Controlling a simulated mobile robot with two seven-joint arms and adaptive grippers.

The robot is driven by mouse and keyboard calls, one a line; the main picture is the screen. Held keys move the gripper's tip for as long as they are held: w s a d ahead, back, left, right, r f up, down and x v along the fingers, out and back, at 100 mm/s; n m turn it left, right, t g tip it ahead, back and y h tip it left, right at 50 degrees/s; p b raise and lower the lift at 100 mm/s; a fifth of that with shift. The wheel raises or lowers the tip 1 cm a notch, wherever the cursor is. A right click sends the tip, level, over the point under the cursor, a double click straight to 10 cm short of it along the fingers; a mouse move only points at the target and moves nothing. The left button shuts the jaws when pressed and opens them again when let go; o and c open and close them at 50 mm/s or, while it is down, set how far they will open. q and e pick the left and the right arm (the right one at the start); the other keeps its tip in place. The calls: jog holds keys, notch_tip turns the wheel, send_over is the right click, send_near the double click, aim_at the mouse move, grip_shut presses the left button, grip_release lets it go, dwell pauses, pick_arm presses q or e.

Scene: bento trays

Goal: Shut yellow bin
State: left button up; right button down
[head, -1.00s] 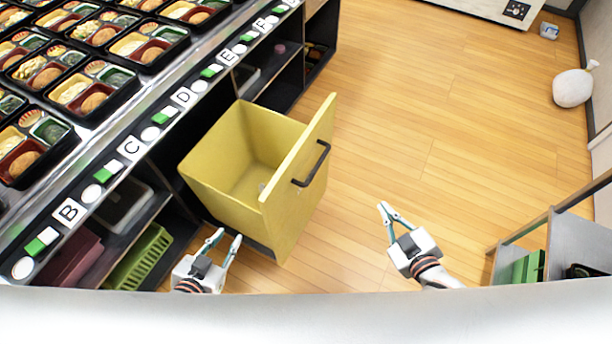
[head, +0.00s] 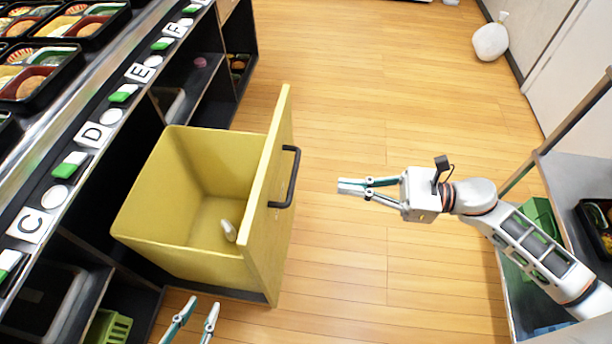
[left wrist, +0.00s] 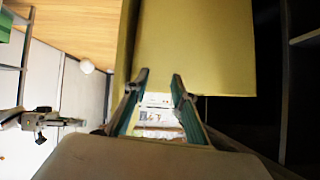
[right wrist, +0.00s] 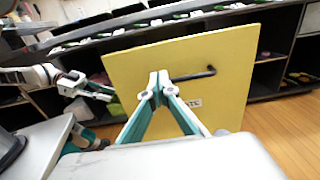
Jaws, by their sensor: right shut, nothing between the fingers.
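The yellow bin (head: 182,200) is a pull-out drawer standing open from under the counter, with a small pale object (head: 228,230) inside it. Its front panel (head: 270,190) has a dark handle (head: 289,178) and fills much of the right wrist view (right wrist: 190,75). My right gripper (head: 340,186) is shut and empty, to the right of the handle and apart from it, pointing at the panel. My left gripper (head: 200,308) is open and empty, just below the bin's near side in the head view. The left wrist view shows the bin's yellow side (left wrist: 195,45) ahead of its open fingers (left wrist: 160,80).
The counter (head: 80,100) with lettered labels and bento trays (head: 45,88) runs along the left. Open shelves lie beneath it. A shelf unit (head: 560,170) stands at the right. A white bag (head: 490,42) lies at the far right. The floor beyond the bin is clear.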

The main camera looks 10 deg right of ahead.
aim_at(268, 176)
jog(key=p+x, duration=0.1)
jog(key=x, duration=1.1)
jog(key=shift+w+a+r, duration=0.15)
jog(key=shift+a, duration=0.15)
pick_arm(q)
jog(key=shift+s+a+f, duration=0.15)
jog(key=shift+a, duration=0.35)
pick_arm(e)
jog(key=shift+w+a, duration=0.1)
jog(key=shift+a, duration=0.35)
